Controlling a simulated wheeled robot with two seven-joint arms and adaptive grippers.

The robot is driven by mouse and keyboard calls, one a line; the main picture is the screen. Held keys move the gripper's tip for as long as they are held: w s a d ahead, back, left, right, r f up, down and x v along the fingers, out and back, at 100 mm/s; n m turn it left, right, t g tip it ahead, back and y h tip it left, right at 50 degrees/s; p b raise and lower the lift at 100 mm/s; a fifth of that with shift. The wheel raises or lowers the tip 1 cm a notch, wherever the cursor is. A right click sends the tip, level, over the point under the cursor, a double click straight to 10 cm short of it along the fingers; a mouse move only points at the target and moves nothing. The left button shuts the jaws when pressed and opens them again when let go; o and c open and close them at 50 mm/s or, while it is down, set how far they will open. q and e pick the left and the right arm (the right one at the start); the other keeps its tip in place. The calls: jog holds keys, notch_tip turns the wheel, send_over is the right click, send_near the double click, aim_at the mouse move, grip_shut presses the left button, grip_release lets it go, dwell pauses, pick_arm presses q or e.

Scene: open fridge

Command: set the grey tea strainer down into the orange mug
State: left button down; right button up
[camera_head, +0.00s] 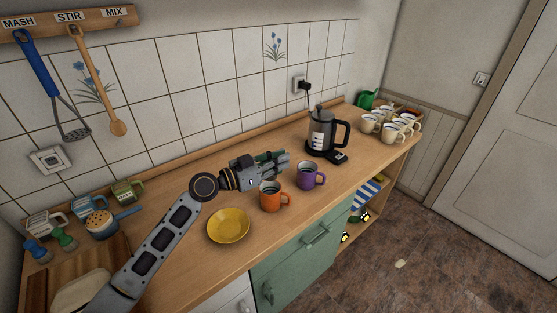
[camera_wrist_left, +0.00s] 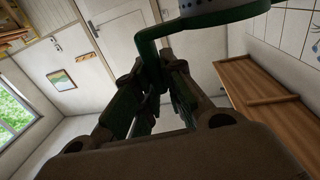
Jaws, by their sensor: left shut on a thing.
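The orange mug (camera_head: 268,198) stands upright on the wooden counter. My left gripper (camera_head: 282,161) is above and behind the mug in the head view, held level over the counter. It is shut on the green handle (camera_wrist_left: 148,52) of the tea strainer. The strainer's grey perforated bowl (camera_wrist_left: 205,8) shows at the top edge of the left wrist view, partly cut off. In the head view only a green part shows by the fingers, and I cannot make out the bowl. My right gripper is not in view.
A purple mug (camera_head: 313,177) stands right of the orange mug, and a yellow plate (camera_head: 228,227) lies to its left. A kettle (camera_head: 322,134) stands behind. Several cream mugs (camera_head: 390,128) are at the far right. More cups and a wooden board (camera_head: 95,262) are at the left.

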pick_arm(q)
jog(key=shift+f, duration=0.1)
jog(key=shift+f, duration=0.5)
jog(key=shift+f+b, duration=0.6)
jog(key=shift+f, duration=0.65)
jog(key=shift+b, duration=0.45)
dwell(0.5)
